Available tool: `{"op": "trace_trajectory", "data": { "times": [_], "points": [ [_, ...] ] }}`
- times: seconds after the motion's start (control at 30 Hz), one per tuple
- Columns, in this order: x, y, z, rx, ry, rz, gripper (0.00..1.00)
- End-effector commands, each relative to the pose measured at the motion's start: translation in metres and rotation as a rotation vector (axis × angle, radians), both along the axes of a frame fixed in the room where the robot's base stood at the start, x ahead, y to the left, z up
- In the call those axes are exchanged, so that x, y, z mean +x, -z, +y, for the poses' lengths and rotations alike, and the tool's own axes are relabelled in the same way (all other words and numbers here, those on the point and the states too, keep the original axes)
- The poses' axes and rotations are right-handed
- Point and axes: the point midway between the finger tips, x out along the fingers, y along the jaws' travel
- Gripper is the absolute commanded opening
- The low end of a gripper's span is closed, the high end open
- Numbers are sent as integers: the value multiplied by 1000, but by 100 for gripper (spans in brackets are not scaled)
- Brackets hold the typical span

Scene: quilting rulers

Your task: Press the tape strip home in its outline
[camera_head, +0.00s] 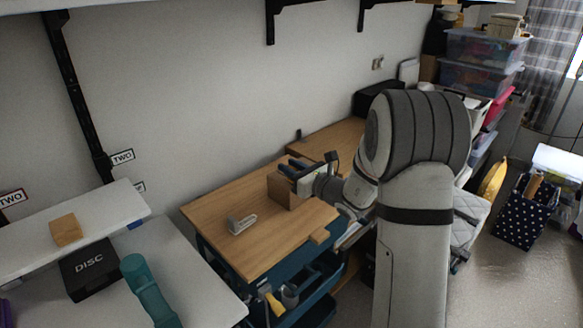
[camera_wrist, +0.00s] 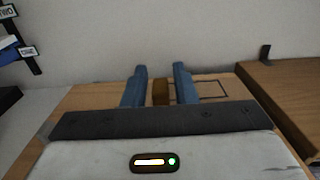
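My gripper (camera_wrist: 159,72) has two blue fingers standing apart, pointing at the wooden top near the wall. A small brown piece (camera_wrist: 160,93) shows between them, with a narrow gap on each side; I cannot tell if it is the tape strip. A thin dark rectangular outline (camera_wrist: 212,82) lies on the wood just right of the right finger, partly hidden by it. In the head view my gripper (camera_head: 288,166) is at the far side of the wooden worktop, over a brown block-like thing (camera_head: 283,192). No tape strip can be made out for certain.
A grey metal piece (camera_head: 241,224) lies on the wooden worktop (camera_head: 228,197), left of my gripper. The wall is close behind.

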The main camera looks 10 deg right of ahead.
Motion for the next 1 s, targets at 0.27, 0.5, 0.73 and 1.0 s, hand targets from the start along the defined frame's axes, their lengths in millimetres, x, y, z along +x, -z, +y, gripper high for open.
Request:
{"op": "trace_trajectory", "data": {
  "times": [0.27, 0.5, 0.73, 1.0],
  "points": [
    [0, 0, 0, 0, 0, 0, 40],
    [-8, 0, -6, -1, 2, 2, 40],
    [-40, -1, -29, -1, 4, -1, 40],
    [-63, 0, -43, -1, 0, -1, 40]
  ]
}}
